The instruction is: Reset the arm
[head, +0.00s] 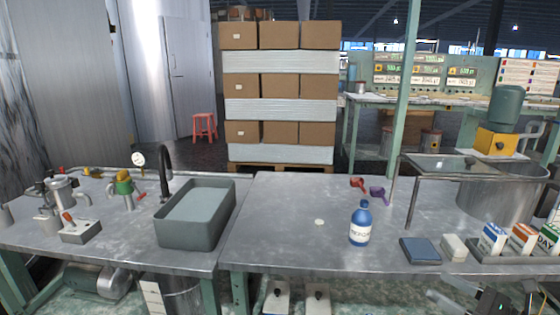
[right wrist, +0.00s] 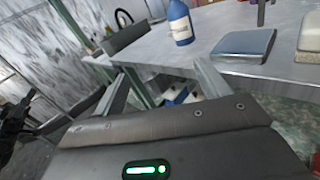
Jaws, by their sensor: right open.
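My right gripper (head: 441,287) shows at the bottom right of the head view, low in front of the table's front edge and partly cut off by the frame. In the right wrist view my right gripper (right wrist: 162,72) has its two fingers spread wide with nothing between them. Beyond the fingers are the table edge and a blue bottle (right wrist: 180,22), apart from them. My left arm and gripper are not in view.
The metal table (head: 290,220) holds the blue bottle (head: 360,226), a blue-grey pad (head: 420,251), a white block (head: 453,247), small cartons (head: 492,239), a red scoop (head: 358,184) and a purple scoop (head: 379,195). A grey basin (head: 170,232) stands left. The table's centre-left is mostly clear.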

